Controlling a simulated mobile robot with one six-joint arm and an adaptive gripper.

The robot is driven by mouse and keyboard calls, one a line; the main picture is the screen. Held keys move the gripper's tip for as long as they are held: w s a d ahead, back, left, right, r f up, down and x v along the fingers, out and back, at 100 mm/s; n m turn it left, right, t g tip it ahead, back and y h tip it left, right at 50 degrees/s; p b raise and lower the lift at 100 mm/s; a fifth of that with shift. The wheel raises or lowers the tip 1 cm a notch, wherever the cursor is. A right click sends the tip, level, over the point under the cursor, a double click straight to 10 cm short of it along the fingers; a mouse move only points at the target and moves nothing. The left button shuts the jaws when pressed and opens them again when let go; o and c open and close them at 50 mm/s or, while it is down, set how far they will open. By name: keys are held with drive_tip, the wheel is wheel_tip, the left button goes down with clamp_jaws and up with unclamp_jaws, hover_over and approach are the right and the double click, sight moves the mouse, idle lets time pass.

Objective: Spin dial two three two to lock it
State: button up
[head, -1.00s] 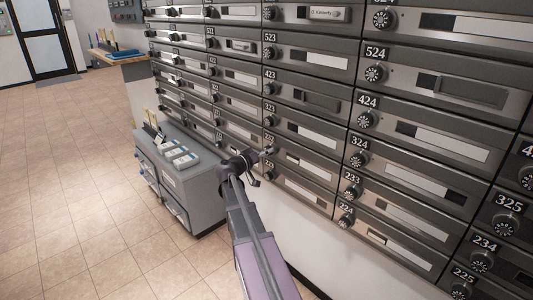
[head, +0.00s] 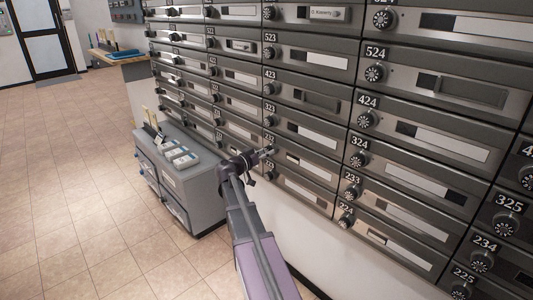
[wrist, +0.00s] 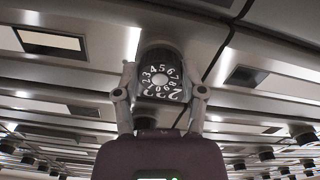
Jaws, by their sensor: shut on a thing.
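The dial of mailbox 232 (wrist: 161,77) is a dark round knob with white digits around a pale centre. In the wrist view its number plate shows upside down just below it. My gripper (wrist: 160,92) has one finger on each side of the dial and is shut on it. In the head view my gripper (head: 266,152) is at the left end of the box 232 row, and it hides most of the dial there. The 232 box front (head: 312,163) shows a pale label strip and a small dark window, and its door looks closed.
Rows of similar dark mailboxes with dials surround it, such as 323 (head: 307,130) above and 324 (head: 395,172) to the right. A grey cabinet (head: 195,190) with small items on top stands left of my arm. The tiled floor (head: 80,200) at left is clear.

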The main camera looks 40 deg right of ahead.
drive_tip(key=o, duration=1.1)
drive_tip(key=shift+o, duration=0.2)
drive_tip(key=shift+a, duration=0.2)
drive_tip(key=a, duration=1.1)
drive_tip(key=shift+s+a, duration=0.3)
drive_tip(key=shift+s, duration=0.15)
